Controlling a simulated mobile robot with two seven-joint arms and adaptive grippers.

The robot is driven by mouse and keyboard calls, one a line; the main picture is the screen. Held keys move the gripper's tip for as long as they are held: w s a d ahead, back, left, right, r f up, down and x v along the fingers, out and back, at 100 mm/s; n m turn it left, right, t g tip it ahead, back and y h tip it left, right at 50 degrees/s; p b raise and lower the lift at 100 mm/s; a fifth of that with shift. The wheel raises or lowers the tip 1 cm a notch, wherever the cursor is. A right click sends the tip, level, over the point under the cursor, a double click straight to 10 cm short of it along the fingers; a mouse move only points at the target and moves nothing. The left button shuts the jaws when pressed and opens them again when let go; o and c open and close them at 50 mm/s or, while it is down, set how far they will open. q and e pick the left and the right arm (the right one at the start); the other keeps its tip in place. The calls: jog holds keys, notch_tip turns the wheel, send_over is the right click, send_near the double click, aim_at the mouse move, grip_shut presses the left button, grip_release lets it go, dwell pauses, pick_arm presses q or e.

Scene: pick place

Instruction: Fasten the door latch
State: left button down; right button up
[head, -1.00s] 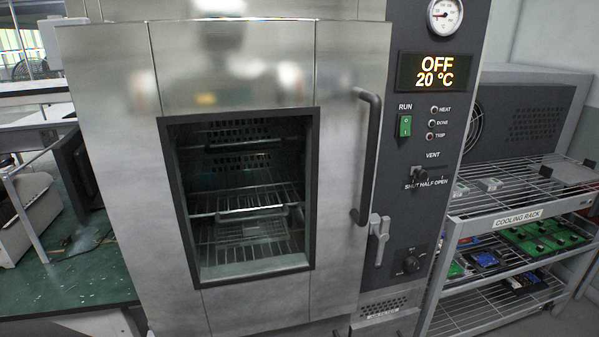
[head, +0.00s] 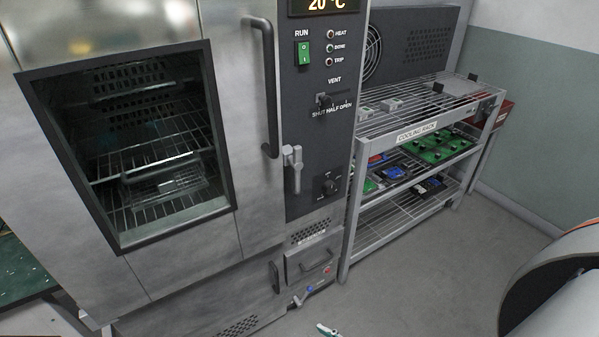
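The door latch (head: 292,168) is a small grey metal lever at the door's right edge, low beside the control panel. Its arm hangs down; I cannot tell whether it is engaged. The steel oven door (head: 205,262) has a dark-framed window and a dark vertical handle (head: 264,90) above the latch. The door looks closed or nearly closed, but I cannot tell whether it is fully seated. Neither of my grippers is in view, and nothing touches the latch or the handle.
The control panel (head: 299,190) has a green RUN switch (head: 303,53) and a VENT lever (head: 323,99). A cooling rack (head: 418,133) with circuit boards stands at right. The floor (head: 420,285) before it is clear. A small white-and-teal thing (head: 328,330) shows at the bottom edge.

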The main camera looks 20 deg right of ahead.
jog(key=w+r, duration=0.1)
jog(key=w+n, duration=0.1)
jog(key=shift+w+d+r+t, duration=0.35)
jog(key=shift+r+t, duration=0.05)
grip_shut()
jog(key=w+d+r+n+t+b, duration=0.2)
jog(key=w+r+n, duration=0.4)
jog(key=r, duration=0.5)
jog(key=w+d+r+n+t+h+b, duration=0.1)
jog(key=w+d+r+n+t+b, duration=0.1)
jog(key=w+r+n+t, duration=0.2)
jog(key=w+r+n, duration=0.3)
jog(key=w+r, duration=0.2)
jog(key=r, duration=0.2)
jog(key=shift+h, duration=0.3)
